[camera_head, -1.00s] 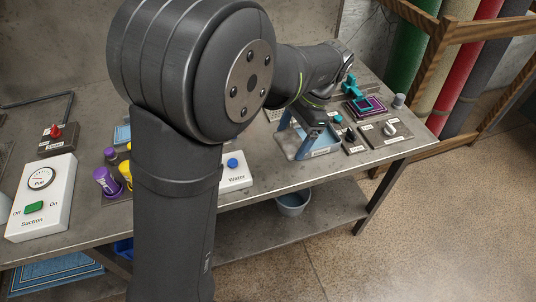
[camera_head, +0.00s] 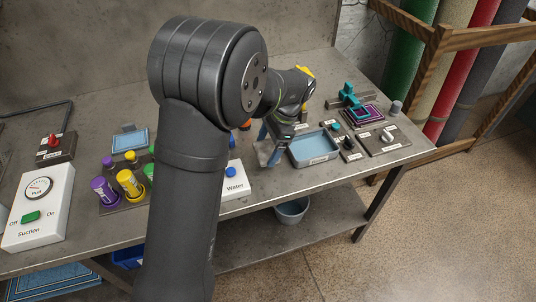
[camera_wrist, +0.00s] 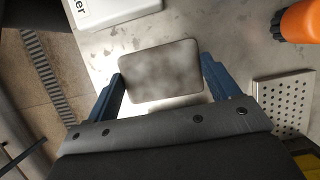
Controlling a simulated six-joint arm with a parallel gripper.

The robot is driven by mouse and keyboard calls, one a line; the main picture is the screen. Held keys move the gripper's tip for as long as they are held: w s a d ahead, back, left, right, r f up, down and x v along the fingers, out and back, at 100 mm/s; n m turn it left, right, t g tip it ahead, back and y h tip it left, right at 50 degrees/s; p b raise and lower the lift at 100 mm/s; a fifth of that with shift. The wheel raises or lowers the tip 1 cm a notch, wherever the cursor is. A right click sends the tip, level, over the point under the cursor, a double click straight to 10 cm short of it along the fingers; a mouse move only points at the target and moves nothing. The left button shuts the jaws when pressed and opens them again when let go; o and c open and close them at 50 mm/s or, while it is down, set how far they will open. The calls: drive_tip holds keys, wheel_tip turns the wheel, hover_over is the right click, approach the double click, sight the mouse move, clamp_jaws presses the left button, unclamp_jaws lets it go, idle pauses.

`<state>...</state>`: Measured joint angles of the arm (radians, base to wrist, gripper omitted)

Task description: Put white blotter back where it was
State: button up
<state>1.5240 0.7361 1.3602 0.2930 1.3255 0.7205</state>
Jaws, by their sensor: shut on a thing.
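The white blotter (camera_wrist: 160,72) is a pale, mottled, rounded rectangular pad in the wrist view. My gripper (camera_wrist: 163,85) is shut on it, with one blue finger at each short side. In the head view my gripper (camera_head: 270,150) is over the table just left of the blue tray, and the blotter's pale edge (camera_head: 264,152) shows at the fingers. Most of the blotter is hidden by my arm there. I cannot tell how high it is above the table.
The blue tray (camera_head: 314,148) stands to the right, with switches and a teal-handled tool (camera_head: 350,98) beyond. The white Water box (camera_head: 235,180) is to the left. The wrist view shows an orange bottle (camera_wrist: 300,22) and a perforated plate (camera_wrist: 286,100). Bare metal table lies around the blotter.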

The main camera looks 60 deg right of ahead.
sight(271, 148)
drive_tip(key=shift+f, duration=1.85)
drive_tip(key=shift+f, duration=0.1)
drive_tip(key=o, duration=0.9)
drive_tip(key=shift+c, duration=0.2)
drive_tip(key=v, duration=1.2)
